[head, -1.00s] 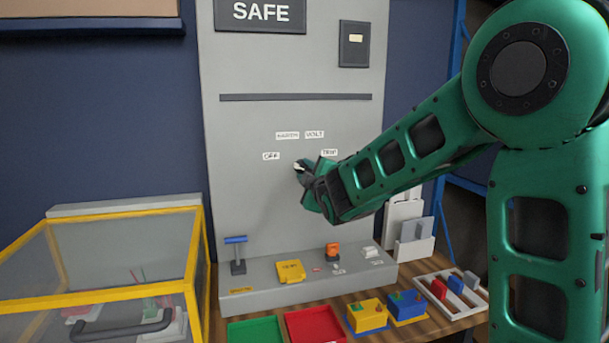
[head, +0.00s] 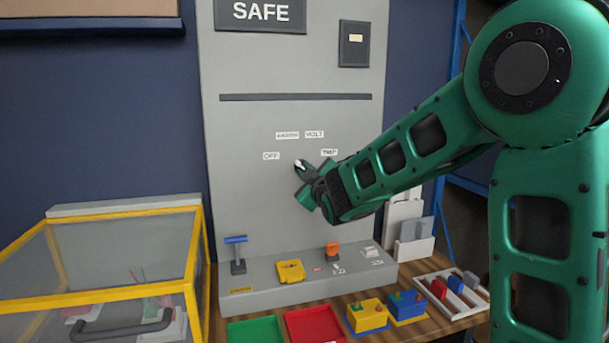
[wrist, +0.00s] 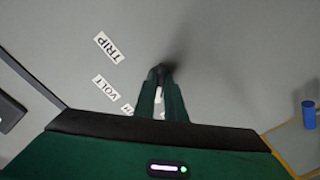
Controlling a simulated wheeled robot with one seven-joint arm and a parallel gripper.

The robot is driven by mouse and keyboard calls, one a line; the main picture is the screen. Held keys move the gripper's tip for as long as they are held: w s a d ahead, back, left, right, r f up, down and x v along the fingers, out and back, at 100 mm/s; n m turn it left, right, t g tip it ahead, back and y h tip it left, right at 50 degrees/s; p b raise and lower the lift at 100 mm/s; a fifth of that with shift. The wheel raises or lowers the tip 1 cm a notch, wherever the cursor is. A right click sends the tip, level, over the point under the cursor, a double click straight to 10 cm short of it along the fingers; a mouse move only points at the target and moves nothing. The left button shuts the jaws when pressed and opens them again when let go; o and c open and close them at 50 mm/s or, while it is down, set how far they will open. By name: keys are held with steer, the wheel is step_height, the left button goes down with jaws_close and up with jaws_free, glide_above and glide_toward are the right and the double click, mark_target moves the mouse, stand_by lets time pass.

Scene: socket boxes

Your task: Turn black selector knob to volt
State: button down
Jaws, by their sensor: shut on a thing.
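My gripper (head: 304,172) is shut on the black selector knob on the grey upright panel (head: 240,185). The knob is mostly hidden by the fingers; a white mark (head: 299,162) shows at its upper left in the head view. In the wrist view the two green fingers (wrist: 162,85) close around the dark knob (wrist: 160,71). The labels around the knob are OFF (head: 271,156), a blurred one (head: 287,135), VOLT (head: 314,133) and TRIP (head: 329,152). VOLT (wrist: 105,88) also shows in the wrist view. The white mark seems to point up and left, not at VOLT.
Below is a grey ledge with a blue-topped lever (head: 237,254), a yellow block (head: 290,271) and an orange knob (head: 332,249). A yellow-framed clear box (head: 100,298) stands at left. Green (head: 255,331) and red (head: 315,324) trays lie in front.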

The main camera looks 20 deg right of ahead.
steer(key=m, duration=1.3)
steer(key=shift+a+f, duration=0.2)
steer(key=shift+f, duration=0.1)
steer(key=shift+m, duration=0.4)
steer(key=c, duration=2)
jaws_free()
steer(key=shift+o, duration=0.9)
steer(key=shift+r, duration=0.15)
steer(key=s, duration=1)
steer(key=shift+s, duration=0.35)
